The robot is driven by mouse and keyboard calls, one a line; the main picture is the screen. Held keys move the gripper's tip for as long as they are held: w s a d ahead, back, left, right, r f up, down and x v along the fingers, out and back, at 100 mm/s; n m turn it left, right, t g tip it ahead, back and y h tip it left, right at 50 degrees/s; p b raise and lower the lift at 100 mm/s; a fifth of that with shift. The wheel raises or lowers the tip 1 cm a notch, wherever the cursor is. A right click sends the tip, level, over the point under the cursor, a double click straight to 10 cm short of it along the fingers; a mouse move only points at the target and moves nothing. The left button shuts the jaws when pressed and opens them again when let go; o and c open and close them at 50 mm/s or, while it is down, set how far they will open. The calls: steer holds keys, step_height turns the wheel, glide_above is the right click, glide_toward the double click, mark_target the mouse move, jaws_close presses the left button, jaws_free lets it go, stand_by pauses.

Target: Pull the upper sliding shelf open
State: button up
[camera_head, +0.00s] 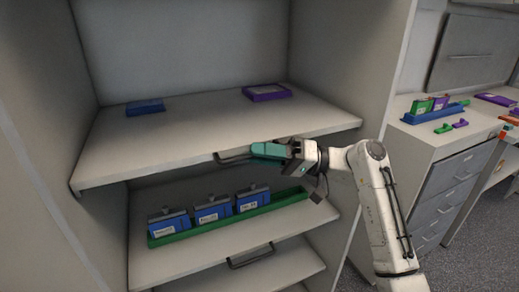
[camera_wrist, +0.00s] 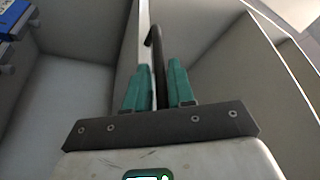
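The upper sliding shelf (camera_head: 190,140) is a pale board in the open cabinet, with a dark bar handle (camera_head: 232,159) on its front edge. My gripper (camera_head: 268,151), with green fingers, is at the right part of this handle and hides it there. In the wrist view the dark handle bar (camera_wrist: 158,65) runs between my two fingers (camera_wrist: 159,85). The fingers stand close on both sides of the bar and appear shut on it. The exact contact is hard to see.
A blue case (camera_head: 145,107) and a purple tray (camera_head: 267,92) lie on the upper shelf. Below, a green tray (camera_head: 165,240) holds blue battery packs (camera_head: 212,211). A lower shelf has its own handle (camera_head: 250,257). A drawer cabinet (camera_head: 455,185) stands at right.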

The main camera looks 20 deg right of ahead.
steer(key=shift+w+a, duration=0.1)
steer(key=shift+a, duration=0.25)
steer(key=shift+c, duration=0.3)
jaws_close()
